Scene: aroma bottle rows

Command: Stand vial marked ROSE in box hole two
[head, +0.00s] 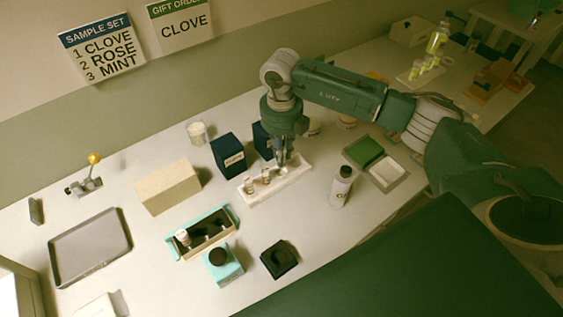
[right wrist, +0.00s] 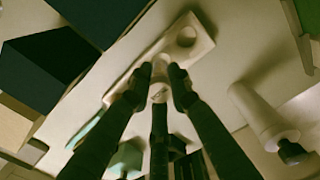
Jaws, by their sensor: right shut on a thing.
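My right gripper (head: 281,163) is over the right part of a pale rack (head: 291,178). In the right wrist view its fingers (right wrist: 158,86) are shut around a small pale vial (right wrist: 159,70); its label cannot be read. Whether the vial still sits in the rack is unclear. Two vials with brownish labels, one at left (head: 250,187) and one nearer the middle (head: 266,176), stand in the rack. The teal-edged box (head: 229,213) has a row of holes; a vial (head: 183,237) stands in its left one, and the other holes look dark and empty. My left gripper is out of view.
A wall sign (head: 101,48) lists 1 CLOVE, 2 ROSE, 3 MINT; another (head: 180,25) says CLOVE. Dark boxes (head: 228,155) stand behind the rack, a white bottle (head: 342,186) right of it. A teal jar (head: 223,268) and black holder (head: 280,260) stand before the box.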

